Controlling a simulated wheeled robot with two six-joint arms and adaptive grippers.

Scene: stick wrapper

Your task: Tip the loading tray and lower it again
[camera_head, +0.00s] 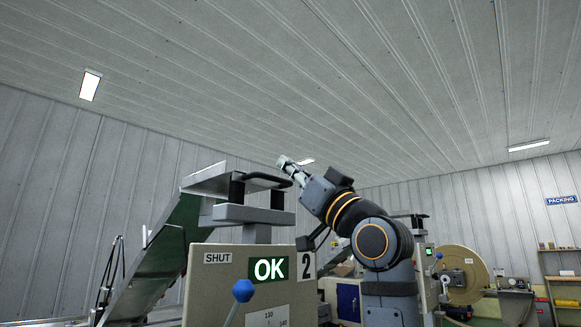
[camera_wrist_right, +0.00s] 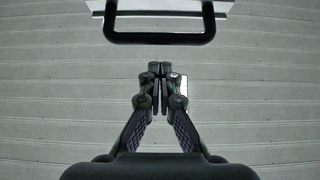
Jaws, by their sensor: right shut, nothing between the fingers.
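The loading tray seems to be the light grey slab (camera_head: 208,181) at the upper left of the machine in the head view. It has a black bar handle (camera_head: 262,177) on its right side. The handle also shows across the top of the right wrist view (camera_wrist_right: 160,39), with a pale edge behind it. My right gripper (camera_head: 283,162) is raised close to the handle's right end in the head view. In the wrist view its fingertips (camera_wrist_right: 160,68) are together and empty, with a gap between them and the handle. My left gripper is not in view.
A beige panel (camera_head: 225,283) with SHUT, OK and 2 signs stands in front. A blue-knobbed lever (camera_head: 243,291) rises before it. A green sloping chute (camera_head: 165,254) is at left. A large tan reel (camera_head: 463,275) stands at right. The space above is open.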

